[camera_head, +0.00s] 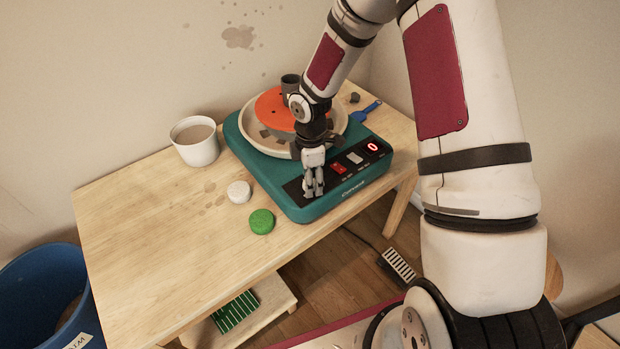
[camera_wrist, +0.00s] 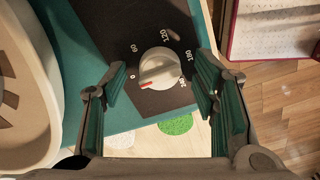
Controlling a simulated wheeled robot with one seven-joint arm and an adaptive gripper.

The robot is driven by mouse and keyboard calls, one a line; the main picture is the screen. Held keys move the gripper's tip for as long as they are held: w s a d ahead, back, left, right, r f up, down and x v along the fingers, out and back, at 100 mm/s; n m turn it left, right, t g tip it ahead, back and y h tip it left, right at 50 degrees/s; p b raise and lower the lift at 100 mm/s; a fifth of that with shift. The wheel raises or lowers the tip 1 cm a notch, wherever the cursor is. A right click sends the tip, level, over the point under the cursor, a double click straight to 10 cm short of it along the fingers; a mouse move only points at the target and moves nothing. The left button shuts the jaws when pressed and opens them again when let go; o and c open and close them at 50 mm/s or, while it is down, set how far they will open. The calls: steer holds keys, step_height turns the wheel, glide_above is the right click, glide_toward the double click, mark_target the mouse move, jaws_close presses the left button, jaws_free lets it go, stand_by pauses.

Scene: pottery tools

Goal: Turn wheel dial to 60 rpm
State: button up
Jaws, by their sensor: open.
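The pottery wheel (camera_head: 336,197) is a teal box with a dark control panel, standing on the table. Its dial (camera_wrist: 160,68) is a round pale knob with a red pointer mark, which points to the lower left near the 0 label. The 60 label (camera_wrist: 133,48) is at the dial's upper left. My gripper (camera_head: 313,190) is open above the panel, with one finger on each side of the dial in the wrist view (camera_wrist: 160,72). I cannot tell whether the fingers touch it. In the head view my gripper hides the dial. The display (camera_head: 373,147) shows a red 0.
A mug (camera_head: 195,142), white piece (camera_head: 239,192) and green piece (camera_head: 262,221) are beside the wheel. The table's left part (camera_head: 140,230) is clear. A blue bucket (camera_head: 45,290) stands at left.

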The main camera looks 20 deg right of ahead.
steer(key=shift+f, duration=0.15)
steer(key=shift+c, duration=0.3)
steer(key=c, duration=1.1)
steer(key=shift+m, duration=0.3)
steer(key=m, duration=0.6)
steer(key=shift+b, duration=0.3)
steer(key=m, duration=0.5)
steer(key=shift+m, duration=0.3)
